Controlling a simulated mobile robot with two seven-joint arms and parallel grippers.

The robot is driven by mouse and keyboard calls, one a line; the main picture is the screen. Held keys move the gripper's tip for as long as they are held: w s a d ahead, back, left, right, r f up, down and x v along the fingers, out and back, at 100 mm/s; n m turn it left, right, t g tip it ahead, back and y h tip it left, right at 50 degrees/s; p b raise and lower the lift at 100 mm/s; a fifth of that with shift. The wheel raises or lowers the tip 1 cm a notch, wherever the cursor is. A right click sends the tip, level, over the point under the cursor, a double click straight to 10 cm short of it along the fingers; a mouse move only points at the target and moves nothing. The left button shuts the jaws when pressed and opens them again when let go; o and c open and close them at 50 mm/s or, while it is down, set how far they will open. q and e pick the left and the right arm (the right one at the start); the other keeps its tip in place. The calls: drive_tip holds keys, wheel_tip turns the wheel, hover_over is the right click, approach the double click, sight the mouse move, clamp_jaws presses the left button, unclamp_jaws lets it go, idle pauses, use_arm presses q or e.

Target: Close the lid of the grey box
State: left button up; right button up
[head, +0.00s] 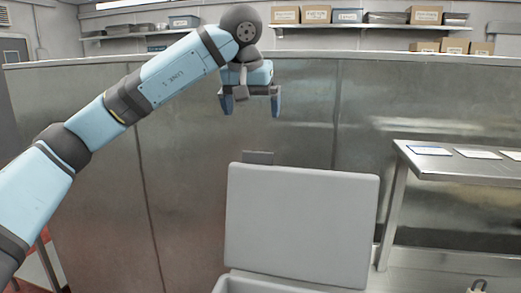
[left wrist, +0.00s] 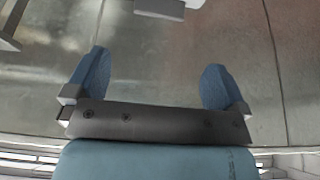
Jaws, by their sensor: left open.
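The grey box (head: 262,285) is at the bottom of the head view, with only its back rim showing. Its grey lid (head: 300,225) stands open and upright, its broad face turned toward me. My left gripper (head: 250,108) is open and empty, pointing down, above the lid's top edge and a little to its left, clear of it. In the left wrist view the two blue fingers of the gripper (left wrist: 152,85) are spread with nothing between them. A pale grey edge shows at the top of that view; I cannot tell what it belongs to. My right gripper is not in view.
A steel wall (head: 190,170) runs across behind the box. A steel table (head: 465,166) with cards on it stands at the right. Shelves with boxes (head: 425,15) hang high at the back. The space between gripper and lid is free.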

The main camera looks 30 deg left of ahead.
sight(257, 158)
use_arm(q)
drive_tip(key=p+x, duration=0.1)
drive_tip(key=x, duration=1.1)
drive_tip(key=shift+d+f, duration=0.1)
drive_tip(key=c, duration=1.1)
drive_tip(key=shift+s, duration=0.1)
